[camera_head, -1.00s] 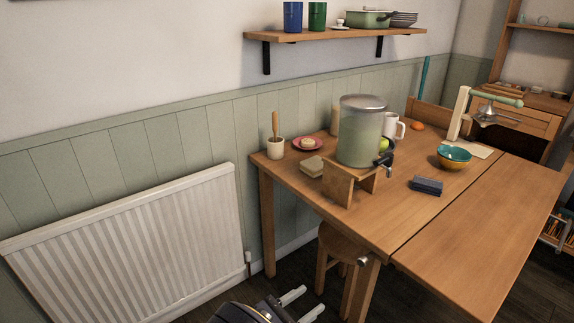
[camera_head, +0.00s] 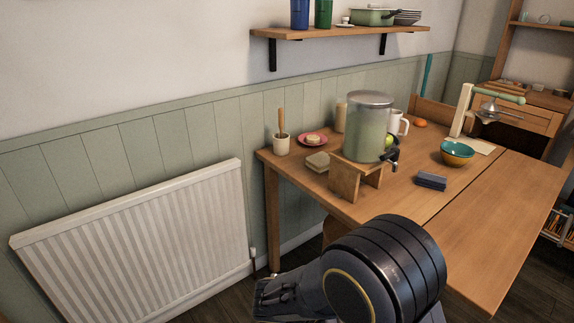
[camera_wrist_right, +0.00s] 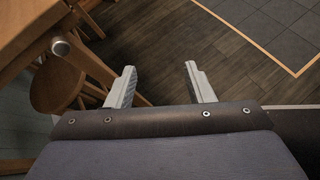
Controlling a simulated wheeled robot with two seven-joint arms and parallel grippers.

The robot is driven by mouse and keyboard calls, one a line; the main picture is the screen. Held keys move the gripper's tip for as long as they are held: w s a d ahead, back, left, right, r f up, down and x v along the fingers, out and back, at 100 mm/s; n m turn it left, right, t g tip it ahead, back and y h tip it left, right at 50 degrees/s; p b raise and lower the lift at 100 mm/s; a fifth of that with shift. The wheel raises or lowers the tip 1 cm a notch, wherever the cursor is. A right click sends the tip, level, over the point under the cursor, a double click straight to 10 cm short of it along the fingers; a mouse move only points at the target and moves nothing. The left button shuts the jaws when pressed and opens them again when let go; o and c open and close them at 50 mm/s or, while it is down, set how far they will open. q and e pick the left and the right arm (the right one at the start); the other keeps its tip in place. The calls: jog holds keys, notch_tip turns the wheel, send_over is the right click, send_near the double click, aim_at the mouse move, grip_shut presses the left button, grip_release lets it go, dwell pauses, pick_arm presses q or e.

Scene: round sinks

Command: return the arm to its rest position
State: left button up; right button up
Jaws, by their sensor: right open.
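My right gripper (camera_wrist_right: 160,85) is open in the right wrist view. Its two pale fingers stand apart with nothing between them, above the dark wood floor. In the head view a dark, rounded arm link of mine covers the bottom middle, in front of the table's near edge, and the gripper's fingers cannot be made out there. My left gripper does not show in either view.
The wooden table (camera_head: 490,215) holds a drink dispenser (camera_head: 365,130) on a wooden stand, a teal bowl (camera_head: 457,153), a dark blue block (camera_head: 432,181) and a mug (camera_head: 397,123). A radiator (camera_head: 135,245) is at left. A stool (camera_wrist_right: 58,85) stands beside the table leg.

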jog(key=s+d+r+m+t+y, duration=0.1)
jog(key=s+d+r+m+y, duration=0.3)
jog(key=s+m+y, duration=0.5)
jog(key=s+d+r+m+t+y, duration=0.2)
jog(key=s+r+m+y, duration=0.5)
jog(key=m, duration=0.4)
notch_tip(320, 180, up, 16)
jog(key=s+p, duration=0.1)
jog(key=p, duration=1.5)
jog(key=shift+s+d+h+p, duration=0.15)
jog(key=shift+h+p, duration=0.25)
